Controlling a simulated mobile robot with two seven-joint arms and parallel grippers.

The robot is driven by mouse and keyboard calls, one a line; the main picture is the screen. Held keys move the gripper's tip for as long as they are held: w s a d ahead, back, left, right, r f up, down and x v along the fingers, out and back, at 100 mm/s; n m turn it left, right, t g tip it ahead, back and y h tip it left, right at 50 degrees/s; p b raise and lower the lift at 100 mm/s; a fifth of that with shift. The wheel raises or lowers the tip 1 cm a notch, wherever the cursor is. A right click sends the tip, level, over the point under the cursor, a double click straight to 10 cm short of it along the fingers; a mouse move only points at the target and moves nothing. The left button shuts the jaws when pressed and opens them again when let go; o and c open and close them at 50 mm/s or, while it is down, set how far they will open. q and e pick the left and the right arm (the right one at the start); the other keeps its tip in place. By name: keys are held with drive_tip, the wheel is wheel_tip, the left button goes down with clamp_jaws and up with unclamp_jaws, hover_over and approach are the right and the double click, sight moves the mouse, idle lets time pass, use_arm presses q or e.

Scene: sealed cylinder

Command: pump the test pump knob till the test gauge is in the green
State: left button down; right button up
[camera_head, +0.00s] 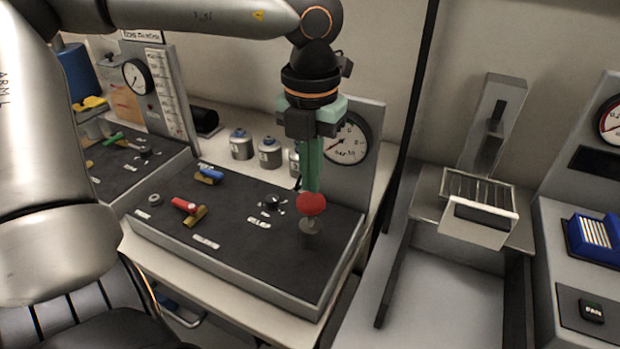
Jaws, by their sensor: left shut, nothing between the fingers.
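My left gripper (311,190) points straight down with its green fingers shut, right above the red pump knob (312,205). The fingertips meet the top of the knob or lie just over it; I cannot tell if they touch. The knob stands on a short dark cylinder (310,234) at the right end of a black panel (250,262). The test gauge (352,140), a round white dial, is on the upright board behind and is partly hidden by my gripper. I cannot read its needle against a green zone. My right gripper is not in view.
The panel also carries a red-handled valve (185,205), a blue-handled valve (209,176) and a black relief knob (271,202). Small metal canisters (270,153) stand behind it. A second panel with a gauge (138,77) is at left. A metal rack (480,200) stands at right.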

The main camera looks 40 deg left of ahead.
sight(311, 198)
use_arm(q)
drive_tip(key=shift+f+b, duration=1.3)
drive_tip(key=shift+f, duration=0.05)
drive_tip(key=shift+f+b, duration=0.7)
drive_tip(key=shift+f, duration=0.3)
drive_tip(key=shift+r+p, duration=0.65)
drive_tip(key=shift+r, duration=0.6)
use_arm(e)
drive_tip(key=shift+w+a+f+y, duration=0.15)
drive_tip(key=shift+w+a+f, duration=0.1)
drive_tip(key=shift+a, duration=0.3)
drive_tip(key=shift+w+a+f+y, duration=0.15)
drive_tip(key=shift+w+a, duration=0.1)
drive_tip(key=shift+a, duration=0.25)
